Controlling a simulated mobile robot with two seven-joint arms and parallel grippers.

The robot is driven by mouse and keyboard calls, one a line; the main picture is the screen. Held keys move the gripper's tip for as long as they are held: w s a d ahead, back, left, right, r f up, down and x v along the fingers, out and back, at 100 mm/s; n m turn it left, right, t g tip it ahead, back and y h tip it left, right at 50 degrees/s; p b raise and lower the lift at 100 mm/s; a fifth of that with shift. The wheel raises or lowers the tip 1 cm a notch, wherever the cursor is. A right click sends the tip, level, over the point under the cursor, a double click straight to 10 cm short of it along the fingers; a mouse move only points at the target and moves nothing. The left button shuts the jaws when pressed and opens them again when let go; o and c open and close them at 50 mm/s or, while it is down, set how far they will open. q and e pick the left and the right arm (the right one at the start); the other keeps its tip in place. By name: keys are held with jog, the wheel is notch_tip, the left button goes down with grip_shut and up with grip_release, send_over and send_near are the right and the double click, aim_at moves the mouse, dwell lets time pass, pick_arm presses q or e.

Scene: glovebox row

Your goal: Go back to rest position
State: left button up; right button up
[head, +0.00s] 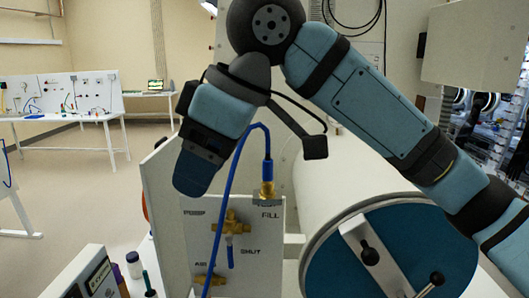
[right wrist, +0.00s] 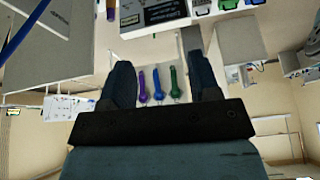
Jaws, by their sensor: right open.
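My right arm comes in from the right in the head view and bends over at the top. My right gripper (head: 192,178) hangs pointing down, left of the blue hose and in front of the white valve panel's upper left edge. In the right wrist view, the two fingers of my right gripper (right wrist: 163,78) stand apart with nothing held between them. Purple, blue and green handled items (right wrist: 158,85) show beyond the gap. My left gripper is not in view.
The valve panel (head: 262,272) carries brass valves and a blue hose (head: 228,195). A large white cylinder with a blue round door (head: 425,240) stands right of it. Small bottles (head: 133,262) stand at lower left. Open floor (head: 75,185) lies left, before a white bench (head: 60,117).

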jog(key=w+f+m+t+y, duration=0.1)
jog(key=w+f+m+y, duration=0.15)
jog(key=w+f, duration=0.35)
jog(key=w+f+m+y, duration=0.2)
jog(key=w+f+y, duration=0.2)
jog(key=f, duration=0.5)
jog(key=w+d+f+m+t+h, duration=0.1)
jog(key=d+f+m+t, duration=0.35)
jog(key=f, duration=0.85)
jog(key=w+d+f+m+t+h, duration=0.1)
jog(key=d+f+m+t, duration=0.4)
jog(key=f, duration=0.8)
jog(key=s+d+f+h, duration=0.6)
jog(key=s+d+f, duration=1.2)
jog(key=s+f, duration=0.3)
jog(key=shift+s+f+h, duration=0.3)
jog(key=shift+h, duration=0.05)
